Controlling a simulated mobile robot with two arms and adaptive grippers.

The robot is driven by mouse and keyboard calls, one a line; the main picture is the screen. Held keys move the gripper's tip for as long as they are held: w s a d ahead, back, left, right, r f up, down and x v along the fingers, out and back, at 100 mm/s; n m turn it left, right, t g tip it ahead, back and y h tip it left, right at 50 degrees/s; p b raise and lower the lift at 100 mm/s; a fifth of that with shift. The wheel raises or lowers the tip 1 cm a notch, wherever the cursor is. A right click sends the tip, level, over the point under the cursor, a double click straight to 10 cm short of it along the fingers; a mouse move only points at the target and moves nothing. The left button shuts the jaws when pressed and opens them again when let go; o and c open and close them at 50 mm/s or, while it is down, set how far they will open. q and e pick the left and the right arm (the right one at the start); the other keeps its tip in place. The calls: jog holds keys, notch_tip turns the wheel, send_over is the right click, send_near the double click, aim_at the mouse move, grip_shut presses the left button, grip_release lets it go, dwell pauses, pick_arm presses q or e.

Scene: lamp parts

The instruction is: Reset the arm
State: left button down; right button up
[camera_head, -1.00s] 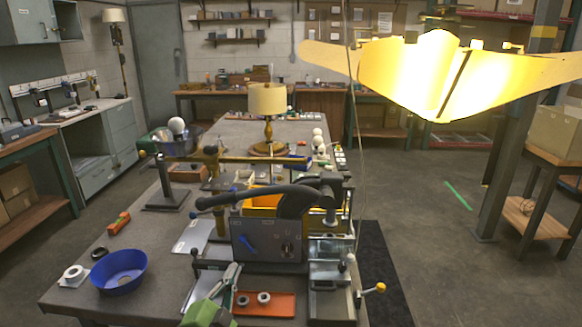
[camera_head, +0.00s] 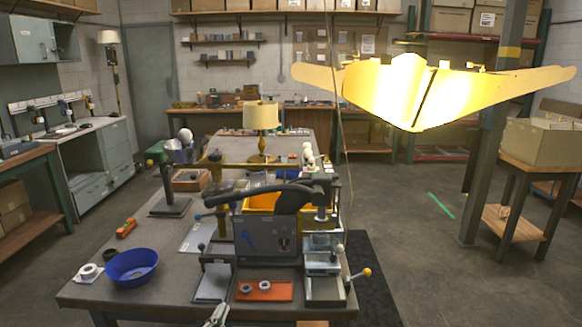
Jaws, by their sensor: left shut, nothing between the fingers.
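My left gripper (camera_head: 217,314) shows only as a small grey tip at the bottom edge, in front of the bench. Its fingers are shut with nothing between them. It is apart from the orange tray (camera_head: 278,291), which carries two small rings, and from the press-like fixture (camera_head: 265,240) behind it. The rest of my left arm is below the picture. My right gripper is not in view. A table lamp (camera_head: 261,117) with a cream shade stands upright farther back on the bench.
The bench (camera_head: 165,297) holds a blue bowl (camera_head: 131,265), a white ring (camera_head: 90,272), an orange tool (camera_head: 127,228) and a black stand (camera_head: 171,204). A lit yellow lamp (camera_head: 410,90) hangs at the upper right.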

pick_arm(q)
jog(key=s+a+f+n+g+y, duration=0.1)
jog(key=s+f+n+g, duration=0.15)
jog(key=s+f, duration=0.7)
jog(key=s+a+f+n+g, duration=0.1)
jog(key=s+f+g, duration=0.25)
jog(key=f, duration=1.15)
jog(key=s+a+f+n+g+y, duration=0.1)
jog(key=s+f+n+g, duration=0.15)
jog(key=s+f, duration=0.7)
jog(key=s+a+f+n+g, duration=0.1)
jog(key=s+f+g, duration=0.1)
jog(key=s+f, duration=0.4)
jog(key=s+a+f+n+g, duration=0.1)
jog(key=s+f+g, duration=0.2)
jog(key=s, duration=1.4)
jog(key=s+a+f+n+g, duration=0.1)
jog(key=s+f+g, duration=0.2)
jog(key=s+f, duration=0.7)
jog(key=shift+s+f+y, duration=0.3)
jog(key=shift+s+f, duration=0.1)
jog(key=shift+s, duration=0.25)
